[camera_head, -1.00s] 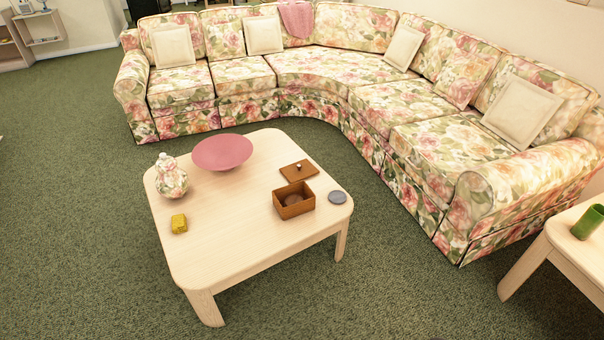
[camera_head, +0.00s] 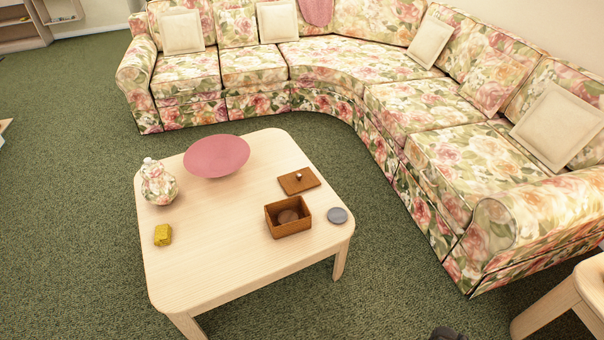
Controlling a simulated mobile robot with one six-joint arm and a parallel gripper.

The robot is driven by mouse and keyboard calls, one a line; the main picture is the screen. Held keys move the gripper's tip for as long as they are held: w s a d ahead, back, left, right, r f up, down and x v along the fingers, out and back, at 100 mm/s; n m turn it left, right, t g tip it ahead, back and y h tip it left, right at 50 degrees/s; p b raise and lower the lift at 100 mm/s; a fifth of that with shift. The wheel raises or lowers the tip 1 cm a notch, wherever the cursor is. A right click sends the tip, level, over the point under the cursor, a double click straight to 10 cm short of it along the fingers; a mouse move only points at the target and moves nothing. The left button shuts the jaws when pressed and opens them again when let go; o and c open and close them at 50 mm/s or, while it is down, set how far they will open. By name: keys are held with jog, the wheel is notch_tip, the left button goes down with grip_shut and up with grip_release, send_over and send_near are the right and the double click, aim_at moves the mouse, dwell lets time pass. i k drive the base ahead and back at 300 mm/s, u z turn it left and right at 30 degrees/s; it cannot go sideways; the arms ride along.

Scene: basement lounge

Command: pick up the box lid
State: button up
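A round dark reddish-brown item (camera_head: 288,216) shows inside the box. My gripper is not recognisable in the view. Only a small dark shape (camera_head: 446,333) shows at the bottom edge, and I cannot tell what it is.
On the table are a pink bowl (camera_head: 217,155), a floral jar (camera_head: 158,183), a yellow block (camera_head: 163,235) and a grey disc (camera_head: 337,215). A floral corner sofa (camera_head: 400,105) stands behind and right. Another pale table (camera_head: 575,300) is at lower right. Green carpet is clear at left.

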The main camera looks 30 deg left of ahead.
aim_at(297, 181)
jog(key=i, duration=1.9)
jog(key=z, duration=0.7)
jog(key=k, duration=0.15)
jog(key=u, duration=2.95)
jog(key=k, duration=0.25)
jog(key=u, duration=1.65)
